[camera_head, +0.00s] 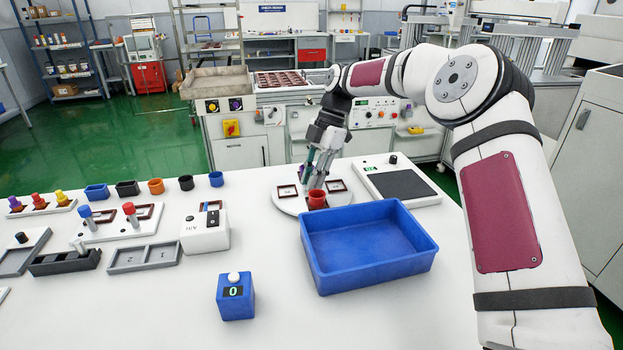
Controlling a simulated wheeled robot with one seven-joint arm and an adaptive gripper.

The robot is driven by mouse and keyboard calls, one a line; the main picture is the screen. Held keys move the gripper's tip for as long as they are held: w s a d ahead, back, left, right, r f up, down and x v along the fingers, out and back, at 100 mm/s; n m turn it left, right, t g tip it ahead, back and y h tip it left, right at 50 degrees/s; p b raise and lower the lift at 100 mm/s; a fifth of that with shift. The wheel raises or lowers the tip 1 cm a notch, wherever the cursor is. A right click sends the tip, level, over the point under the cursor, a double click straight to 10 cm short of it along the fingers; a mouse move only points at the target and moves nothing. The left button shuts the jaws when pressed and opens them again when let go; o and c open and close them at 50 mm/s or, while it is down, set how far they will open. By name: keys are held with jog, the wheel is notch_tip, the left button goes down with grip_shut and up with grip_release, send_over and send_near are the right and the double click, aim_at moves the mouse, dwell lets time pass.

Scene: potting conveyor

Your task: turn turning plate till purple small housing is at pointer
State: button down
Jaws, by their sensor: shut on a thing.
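The turning plate (285,204) is a pale round disc on the white table, behind the blue bin. It carries a red cup-shaped housing (316,200) near its front and dark red square frames (287,191) at its sides. My gripper (307,182) reaches down over the plate, just behind the red housing. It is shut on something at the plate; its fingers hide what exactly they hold. A small purple patch (302,171) shows beside the fingers, too small to tell whether it is the purple housing. I cannot make out the pointer.
A blue bin (369,276) stands directly in front of the plate. A dark panel device (395,184) is right of it. A blue counter box (235,297) showing 0, a white device (205,232), trays and several coloured cups (156,186) occupy the left.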

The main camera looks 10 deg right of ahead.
jog(key=shift+n, duration=0.3)
dwell(0.4)
jog(key=c, duration=1.7)
grip_release()
jog(key=v, duration=1.2)
jog(key=shift+w, duration=0.15)
